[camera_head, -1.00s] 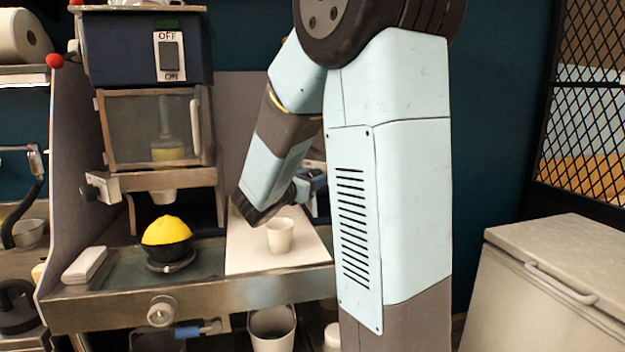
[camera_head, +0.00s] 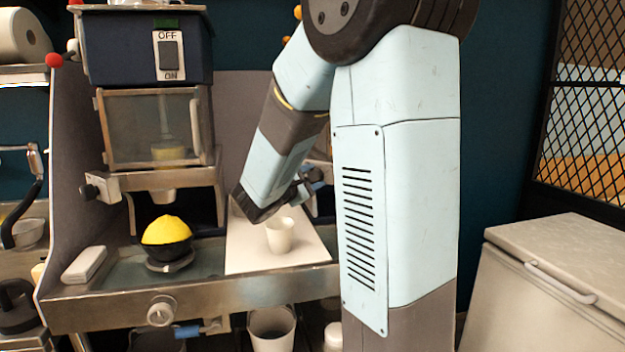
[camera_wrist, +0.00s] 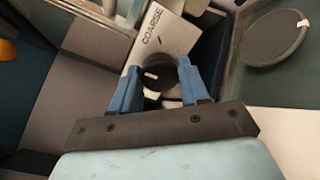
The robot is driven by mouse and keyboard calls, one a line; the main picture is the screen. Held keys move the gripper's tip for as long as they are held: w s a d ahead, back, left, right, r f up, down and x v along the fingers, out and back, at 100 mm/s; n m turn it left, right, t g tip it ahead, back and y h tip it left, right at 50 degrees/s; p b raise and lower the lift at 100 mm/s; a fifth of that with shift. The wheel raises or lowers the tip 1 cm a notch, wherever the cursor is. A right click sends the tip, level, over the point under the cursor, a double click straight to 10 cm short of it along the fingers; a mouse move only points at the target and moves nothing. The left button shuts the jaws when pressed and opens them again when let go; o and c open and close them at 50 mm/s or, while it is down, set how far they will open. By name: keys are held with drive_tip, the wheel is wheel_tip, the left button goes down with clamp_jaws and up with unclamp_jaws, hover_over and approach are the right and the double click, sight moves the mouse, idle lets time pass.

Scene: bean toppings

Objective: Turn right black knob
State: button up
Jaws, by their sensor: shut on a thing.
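The black knob (camera_wrist: 158,76) shows in the wrist view, below a pale plate marked "COARSE" (camera_wrist: 152,25). My gripper (camera_wrist: 158,84) has its two blue fingers on either side of the knob, shut on it. A light mark lies on the knob's dark face. In the head view my gripper (camera_head: 310,184) is partly hidden behind my arm, above the right part of the counter, and the knob is hidden there.
A white cup (camera_head: 280,236) stands on a white board (camera_head: 243,257) below my arm. A yellow heap in a black bowl (camera_head: 168,250) sits left of it, under a machine with an OFF/ON switch (camera_head: 169,56). A round dark disc (camera_wrist: 274,37) shows in the wrist view.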

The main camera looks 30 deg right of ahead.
drive_tip(key=m, duration=0.4)
drive_tip(key=shift+s+f, duration=0.15)
drive_tip(key=shift+f, duration=0.1)
drive_tip(key=m, duration=0.4)
drive_tip(key=shift+s+f+m+y, duration=0.1)
drive_tip(key=shift+m+y, duration=0.2)
drive_tip(key=shift+m, duration=0.1)
drive_tip(key=o, duration=1.1)
drive_tip(key=shift+c, duration=0.2)
drive_tip(key=f+v, duration=0.1)
drive_tip(key=v, duration=1.2)
drive_tip(key=shift+s+a+r, duration=0.2)
drive_tip(key=shift+a+r, duration=0.1)
drive_tip(key=shift+r, duration=0.1)
